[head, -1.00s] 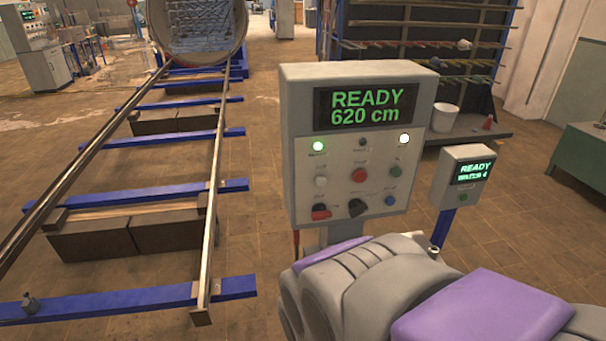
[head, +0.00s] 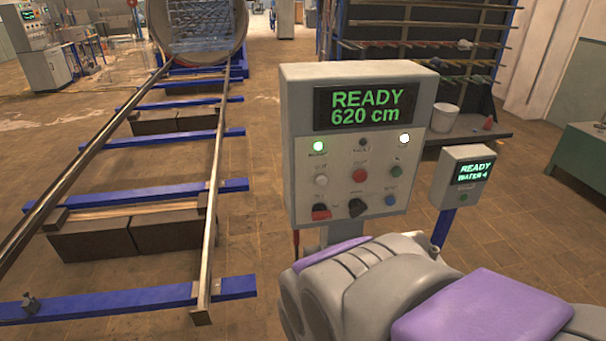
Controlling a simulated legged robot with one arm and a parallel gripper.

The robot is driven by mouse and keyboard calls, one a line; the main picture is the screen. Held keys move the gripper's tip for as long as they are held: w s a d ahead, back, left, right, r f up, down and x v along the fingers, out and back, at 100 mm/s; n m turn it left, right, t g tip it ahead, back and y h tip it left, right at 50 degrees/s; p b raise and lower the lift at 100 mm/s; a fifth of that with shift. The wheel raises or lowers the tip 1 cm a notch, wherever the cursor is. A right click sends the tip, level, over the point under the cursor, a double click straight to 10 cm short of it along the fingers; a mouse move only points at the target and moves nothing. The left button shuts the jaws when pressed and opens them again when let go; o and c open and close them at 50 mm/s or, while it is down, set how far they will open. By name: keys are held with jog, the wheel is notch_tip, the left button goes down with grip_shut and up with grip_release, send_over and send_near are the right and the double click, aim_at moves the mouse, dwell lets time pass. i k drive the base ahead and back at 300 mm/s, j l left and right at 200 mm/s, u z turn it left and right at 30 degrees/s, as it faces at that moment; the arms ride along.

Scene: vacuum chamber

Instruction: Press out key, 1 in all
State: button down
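A grey control box (head: 303,130) stands in the centre on a post. Its screen (head: 368,106) reads "READY 620 cm" in green. Below are a lit green lamp (head: 319,146), a dark lamp (head: 362,143) and a lit white lamp (head: 404,139). Under them sit a white button (head: 321,180), a red button (head: 360,175) and a green button (head: 396,171). The bottom row has a red-and-black switch (head: 321,212), a black knob (head: 356,208) and a blue button (head: 391,200). The labels are too small to read, so I cannot tell which is the out key.
A smaller box (head: 445,188) reading "READY" with a green button (head: 463,198) stands to the right on a blue post. Metal rails (head: 215,200) on blue crossbars run along the left to a round chamber (head: 243,25). A dark rack (head: 400,45) stands behind. Floor is open between rails and box.

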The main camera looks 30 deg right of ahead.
aim_at(321, 180)
jog(key=k+l+z, duration=0.15)
jog(key=l, duration=0.3)
jog(key=k+l+z, duration=0.15)
jog(key=l, duration=0.3)
jog(key=l+z, duration=0.15)
jog(key=l, duration=0.3)
